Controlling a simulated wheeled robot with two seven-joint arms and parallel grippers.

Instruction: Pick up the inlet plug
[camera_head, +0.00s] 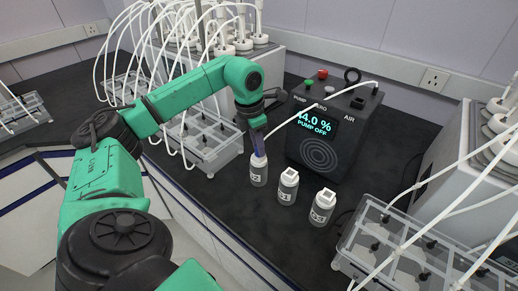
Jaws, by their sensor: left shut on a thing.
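My left gripper (257,139) points down just above the leftmost small bottle (258,174), beside the pump box. Its fingers are shut on what appears to be the inlet plug, which is mostly hidden by them. I cannot tell whether the fingers touch the bottle's white cap. My right gripper is not in view.
Two more white-capped bottles (288,187) (322,208) stand to the right. The pump box display reads "PUMP OFF". Clear racks with tubes stand behind left (205,155) and front right (353,255). Dark bench lies free in front of the bottles.

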